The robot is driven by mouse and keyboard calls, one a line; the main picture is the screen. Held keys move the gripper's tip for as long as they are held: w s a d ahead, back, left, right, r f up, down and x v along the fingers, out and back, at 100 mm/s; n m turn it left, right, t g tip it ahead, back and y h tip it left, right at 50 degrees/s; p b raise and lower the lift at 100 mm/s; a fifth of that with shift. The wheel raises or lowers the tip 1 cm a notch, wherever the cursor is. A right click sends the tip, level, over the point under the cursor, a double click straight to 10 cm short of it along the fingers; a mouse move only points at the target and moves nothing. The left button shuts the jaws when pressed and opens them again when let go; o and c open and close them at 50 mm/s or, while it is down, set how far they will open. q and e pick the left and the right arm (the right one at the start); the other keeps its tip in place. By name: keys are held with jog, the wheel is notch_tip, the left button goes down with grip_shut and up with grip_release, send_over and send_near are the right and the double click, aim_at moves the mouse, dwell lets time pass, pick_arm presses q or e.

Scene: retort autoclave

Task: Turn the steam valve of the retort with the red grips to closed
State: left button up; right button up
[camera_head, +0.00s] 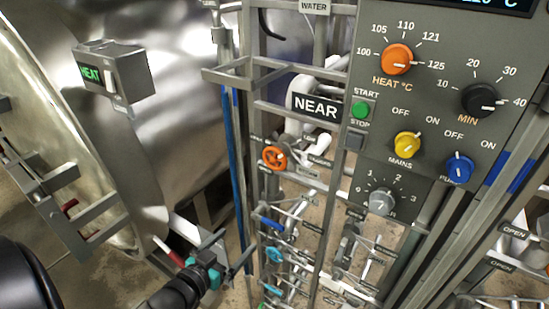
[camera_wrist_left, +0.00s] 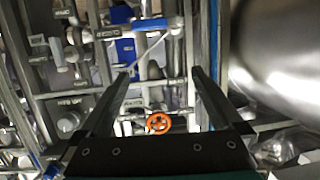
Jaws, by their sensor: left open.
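The steel retort (camera_head: 190,60) fills the left of the head view; a red grip (camera_head: 168,252) shows low on its near side. Beside it, under the NEAR sign, an orange handwheel (camera_head: 274,158) sits on the pipe rack. The wheel also shows in the left wrist view (camera_wrist_left: 158,123), between the fingers but farther off. Lever valves with a blue handle (camera_head: 270,223) and a light-blue handle (camera_head: 273,255) sit below it. Their labels are too small to read, so I cannot tell which is steam. My left gripper (camera_head: 238,240) is open and empty, left of these valves. My right gripper is not in view.
A grey control panel (camera_head: 440,120) with coloured knobs stands at the right. A HEAT box (camera_head: 125,75) is fixed on the retort. Steel rails and a blue upright pipe (camera_head: 232,150) stand close to my left gripper. More valves with OPEN tags (camera_head: 513,231) are at far right.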

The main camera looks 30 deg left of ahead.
aim_at(272, 162)
pick_arm(q)
notch_tip(272, 162, up, 15)
jog(key=w+d+t+h+p, duration=0.1)
jog(key=w+t+p, duration=0.1)
jog(key=t, duration=0.1)
jog(key=shift+m, duration=0.4)
jog(key=w, duration=1.5)
jog(key=shift+d, duration=0.35)
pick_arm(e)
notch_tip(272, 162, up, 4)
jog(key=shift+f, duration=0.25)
pick_arm(q)
jog(key=c, duration=1.1)
jog(key=shift+c, duration=0.2)
jog(key=shift+p, duration=0.3)
